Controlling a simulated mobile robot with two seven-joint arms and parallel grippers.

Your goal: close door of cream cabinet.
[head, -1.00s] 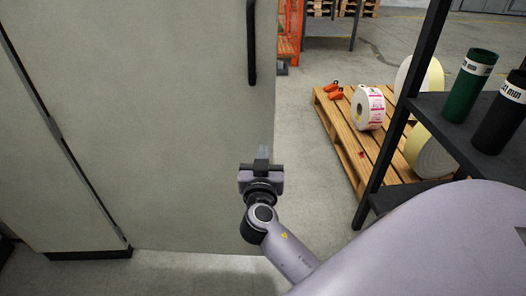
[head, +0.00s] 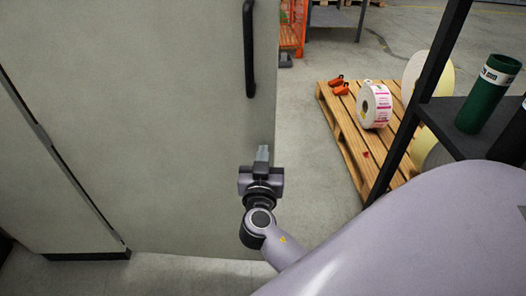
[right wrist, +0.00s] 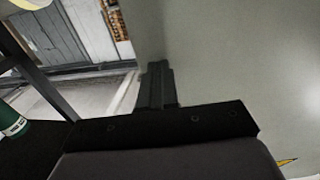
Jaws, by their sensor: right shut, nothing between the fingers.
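The cream cabinet door (head: 185,110) fills the left and middle of the head view. It stands open at an angle to the cabinet body (head: 45,190), with a dark gap along the hinge side. Its black handle (head: 249,48) is near the door's free edge, above my gripper. My right gripper (head: 262,154) is shut and empty, in front of the door's lower part by its free edge; I cannot tell whether it touches. In the right wrist view the shut fingers (right wrist: 157,85) are beside the door panel (right wrist: 240,60). My left gripper is not in view.
A dark shelf rack (head: 455,120) with a green tube (head: 487,95) stands close on the right. Behind it a wooden pallet (head: 345,135) carries label rolls (head: 374,106) and orange items (head: 338,86). Bare floor (head: 305,150) lies between door and pallet.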

